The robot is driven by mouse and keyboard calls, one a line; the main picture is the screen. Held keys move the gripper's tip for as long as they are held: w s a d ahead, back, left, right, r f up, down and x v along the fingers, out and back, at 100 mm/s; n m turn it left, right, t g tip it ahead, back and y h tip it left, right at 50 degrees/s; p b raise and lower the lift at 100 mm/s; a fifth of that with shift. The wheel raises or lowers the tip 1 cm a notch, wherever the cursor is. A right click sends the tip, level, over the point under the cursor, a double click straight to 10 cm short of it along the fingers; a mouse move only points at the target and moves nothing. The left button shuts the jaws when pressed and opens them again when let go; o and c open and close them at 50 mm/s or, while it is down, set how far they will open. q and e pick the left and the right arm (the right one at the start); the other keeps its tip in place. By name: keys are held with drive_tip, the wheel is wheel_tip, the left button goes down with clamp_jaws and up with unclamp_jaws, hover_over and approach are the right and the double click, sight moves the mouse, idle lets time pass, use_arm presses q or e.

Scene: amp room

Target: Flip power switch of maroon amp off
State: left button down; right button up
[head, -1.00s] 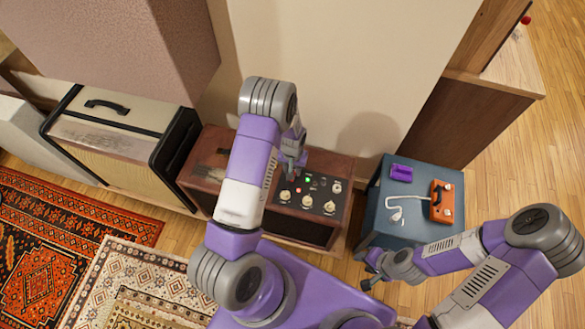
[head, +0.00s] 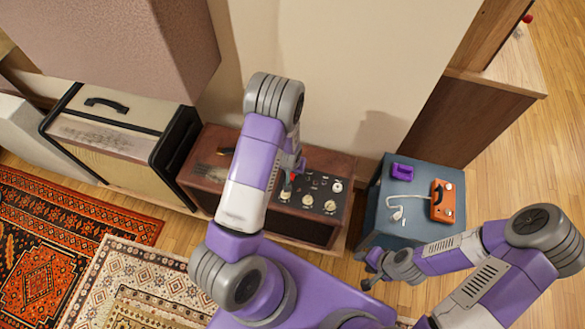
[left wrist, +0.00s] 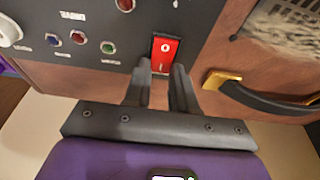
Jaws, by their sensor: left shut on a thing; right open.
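The maroon amp (head: 215,165) stands against the wall, with a black control panel (head: 318,188) of pale knobs and small lamps on top. In the left wrist view its red rocker power switch (left wrist: 164,52) shows an O mark at the top. My left gripper (left wrist: 163,75) is shut on the switch, one finger at each side of its lower end. In the head view my left arm hides most of that gripper. My right gripper (head: 369,273) is open and empty, beside the front left of the blue side table (head: 415,215).
An orange box (head: 442,201), a purple object (head: 402,171) and a white cord (head: 396,208) lie on the side table. A cream amp (head: 115,125) stands left of the maroon one. A black handle (left wrist: 260,98) is near my left fingers. Patterned rugs (head: 70,245) cover the floor.

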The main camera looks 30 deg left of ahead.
sight(291, 178)
use_arm(q)
drive_tip(key=c, duration=0.9)
unclamp_jaws()
drive_tip(key=shift+r, duration=0.1)
drive_tip(key=p+v, duration=0.3)
drive_tip(key=v, duration=0.4)
drive_tip(key=shift+r, duration=0.15)
drive_tip(key=shift+s, duration=0.1)
